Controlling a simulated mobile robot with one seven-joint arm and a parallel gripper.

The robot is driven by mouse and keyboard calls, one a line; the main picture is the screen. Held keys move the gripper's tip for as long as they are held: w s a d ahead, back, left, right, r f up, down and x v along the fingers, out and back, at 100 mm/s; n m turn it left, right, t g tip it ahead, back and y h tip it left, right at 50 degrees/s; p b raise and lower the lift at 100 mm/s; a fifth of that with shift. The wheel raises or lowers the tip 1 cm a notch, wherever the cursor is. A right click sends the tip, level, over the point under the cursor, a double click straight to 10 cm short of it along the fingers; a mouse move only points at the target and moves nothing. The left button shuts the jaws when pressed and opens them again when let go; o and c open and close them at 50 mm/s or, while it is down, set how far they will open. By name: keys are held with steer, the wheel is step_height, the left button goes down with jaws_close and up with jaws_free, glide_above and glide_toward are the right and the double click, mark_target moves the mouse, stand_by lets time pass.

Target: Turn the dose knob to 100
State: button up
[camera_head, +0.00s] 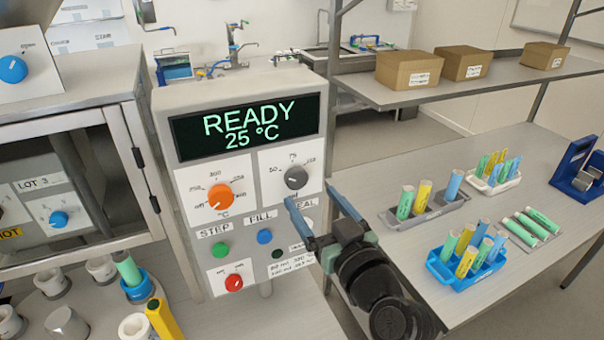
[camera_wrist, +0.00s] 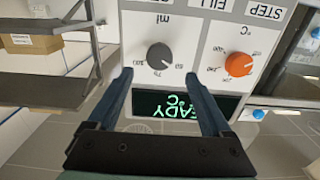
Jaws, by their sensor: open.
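The dose knob (camera_head: 296,177) is a grey round knob on a white plate, with a dial scale around it, on the front of the filling machine (camera_head: 250,85). In the wrist view the same knob (camera_wrist: 160,57) appears upside down, under an "ml" label. I cannot read its exact setting. My gripper (camera_head: 309,192) is open with its blue fingers pointing at the panel. In the wrist view the fingertips (camera_wrist: 158,75) lie left and right of the knob, apart from it. Whether they reach its depth is unclear.
The display (camera_head: 246,128) reads READY 25 °C. An orange °C knob (camera_head: 220,196) sits beside the dose knob. Green (camera_head: 220,250), blue (camera_head: 264,236) and red (camera_head: 233,283) controls are below. A bench with tube racks (camera_head: 468,262) is at right, a glass-fronted cabinet (camera_head: 70,170) at left.

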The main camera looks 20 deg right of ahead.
mark_target(298, 179)
steer(key=shift+w+p, duration=0.9)
steer(key=shift+w, duration=2.2)
jaws_close()
